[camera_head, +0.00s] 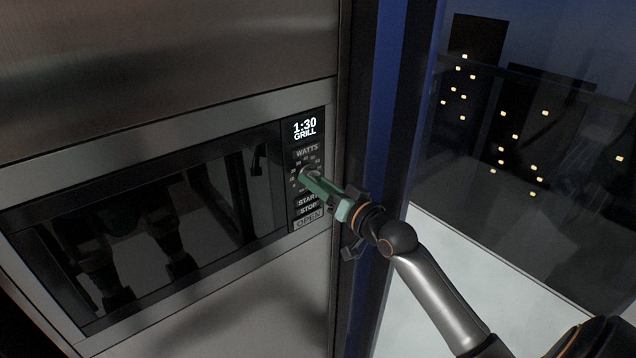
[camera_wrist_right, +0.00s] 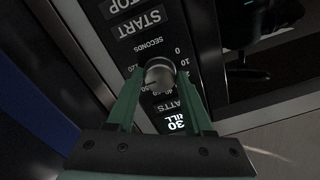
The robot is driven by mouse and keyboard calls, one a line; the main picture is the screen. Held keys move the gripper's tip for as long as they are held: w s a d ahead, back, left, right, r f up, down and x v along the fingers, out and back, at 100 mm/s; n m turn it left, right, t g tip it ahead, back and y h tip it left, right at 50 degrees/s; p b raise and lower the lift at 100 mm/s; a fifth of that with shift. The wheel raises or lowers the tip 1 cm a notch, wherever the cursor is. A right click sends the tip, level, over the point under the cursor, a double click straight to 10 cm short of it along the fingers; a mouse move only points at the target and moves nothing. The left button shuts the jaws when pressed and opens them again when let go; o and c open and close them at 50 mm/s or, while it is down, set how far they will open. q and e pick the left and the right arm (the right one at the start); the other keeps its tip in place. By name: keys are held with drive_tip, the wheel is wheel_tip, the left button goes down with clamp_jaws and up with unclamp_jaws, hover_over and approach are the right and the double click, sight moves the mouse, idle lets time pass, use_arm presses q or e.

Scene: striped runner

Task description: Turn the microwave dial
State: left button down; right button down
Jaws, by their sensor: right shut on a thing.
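The microwave (camera_head: 150,215) is built into a metal cabinet front, with a dark glass door and a control panel on its right side. Its display (camera_head: 305,129) reads 1:30 GRILL. My right gripper (camera_head: 308,178) reaches the panel from the right, its green fingers at the dial. In the right wrist view the round metal dial (camera_wrist_right: 160,74) sits between the two fingertips of the right gripper (camera_wrist_right: 158,80), which are shut on it. Numbers ring the dial. In the head view the fingers hide the dial. My left gripper is not in view.
Below the dial are the START, STOP and OPEN buttons (camera_head: 309,217). A dark blue frame (camera_head: 385,130) stands just right of the cabinet. Beyond it is a window (camera_head: 520,130) with lit buildings outside. My arm is reflected in the door glass.

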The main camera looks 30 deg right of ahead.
drive_tip(key=shift+c, duration=1.4)
unclamp_jaws()
drive_tip(key=shift+s, duration=0.1)
drive_tip(key=s+d+b, duration=0.1)
drive_tip(key=s+b, duration=0.1)
drive_tip(key=s, duration=1)
drive_tip(key=shift+s, duration=0.15)
